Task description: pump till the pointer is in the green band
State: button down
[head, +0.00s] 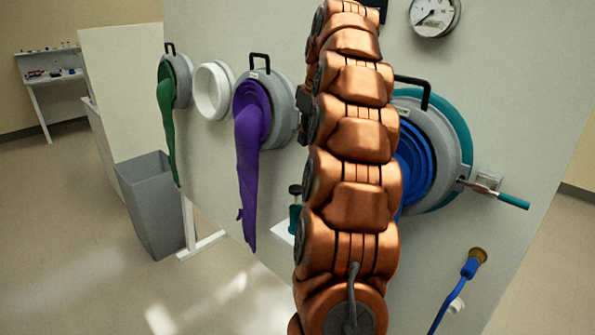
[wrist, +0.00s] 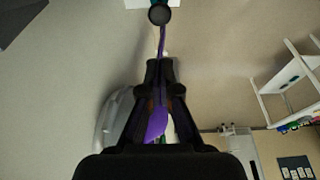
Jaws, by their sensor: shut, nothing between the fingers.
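The round gauge (head: 434,14) is on the grey panel at the top right of the head view, cut by the frame's top edge. Its dark pointer shows faintly; I cannot make out a green band. The pump, a small teal body (head: 294,217) with a black knob (head: 295,190), stands on a white shelf left of my arm. In the wrist view the black round knob (wrist: 159,15) is at the top, beyond the fingertips and apart from them. My gripper (wrist: 161,68) is shut and empty. It is hidden in the head view.
A purple glove (head: 251,150) hangs from its port near the pump and shows behind my fingers in the wrist view (wrist: 157,122). A green glove (head: 166,110), a blue port (head: 412,165) and a teal-handled rod (head: 512,201) line the panel. A grey bin (head: 155,208) stands left.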

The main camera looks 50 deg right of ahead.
jog(key=shift+f, duration=0.1)
dwell(0.4)
jog(key=p, duration=0.3)
send_over(299, 189)
jog(key=x, duration=0.3)
jog(key=s+x, duration=0.1)
jog(key=x, duration=0.2)
jog(key=s+x, duration=0.1)
jog(key=x, duration=0.3)
jog(key=shift+d+f, duration=0.1)
jog(key=shift+f, duration=0.2)
jog(key=shift+f+p, duration=0.65)
jog(key=shift+f, duration=0.9)
jog(key=shift+s+f+b, duration=0.1)
jog(key=shift+f+b, duration=1.4)
jog(key=shift+f, duration=0.9)
notch_tip(299, 189, up, 10)
jog(key=shift+f, duration=0.15)
jog(key=shift+r, duration=0.35)
